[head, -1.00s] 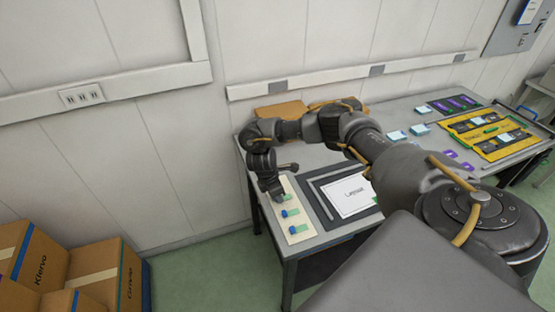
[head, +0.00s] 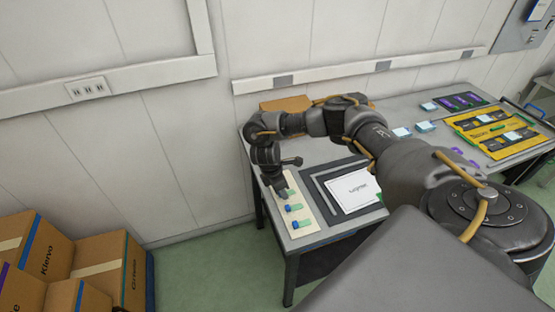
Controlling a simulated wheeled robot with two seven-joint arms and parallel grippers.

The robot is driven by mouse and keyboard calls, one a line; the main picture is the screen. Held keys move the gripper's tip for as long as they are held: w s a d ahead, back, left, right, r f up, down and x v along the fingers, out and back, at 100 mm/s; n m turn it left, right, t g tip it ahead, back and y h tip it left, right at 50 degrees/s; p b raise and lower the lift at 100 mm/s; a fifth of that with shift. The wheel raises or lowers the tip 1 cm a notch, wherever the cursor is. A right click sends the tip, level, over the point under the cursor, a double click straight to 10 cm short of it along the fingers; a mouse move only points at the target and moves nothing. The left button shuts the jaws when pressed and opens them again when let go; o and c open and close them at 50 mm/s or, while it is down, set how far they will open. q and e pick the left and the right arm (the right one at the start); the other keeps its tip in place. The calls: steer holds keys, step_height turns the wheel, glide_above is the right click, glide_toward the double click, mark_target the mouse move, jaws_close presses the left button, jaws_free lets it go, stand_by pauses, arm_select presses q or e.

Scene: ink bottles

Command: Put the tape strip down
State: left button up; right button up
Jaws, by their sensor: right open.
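A cream board (head: 312,229) lies at the left end of the table. Small blue-and-green pieces that may be tape strips lie on it: a middle one (head: 293,207) and a near one (head: 300,224). My right gripper (head: 283,192) points down over the far part of the board, with its jaws open. Another such piece shows right at its fingertips, partly hidden; I cannot tell whether the fingers touch it. My left gripper is not in view.
A dark tray with a white labelled card (head: 353,190) lies right of the board. Yellow trays (head: 497,135), a dark tray with purple pieces (head: 460,101) and light blue pieces (head: 425,127) are farther right. Cardboard boxes (head: 110,262) stand on the floor at left.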

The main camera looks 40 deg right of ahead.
steer(key=v, duration=1.1)
steer(key=shift+r+p, duration=0.35)
steer(key=shift+r, duration=0.05)
steer(key=shift+a, duration=0.1)
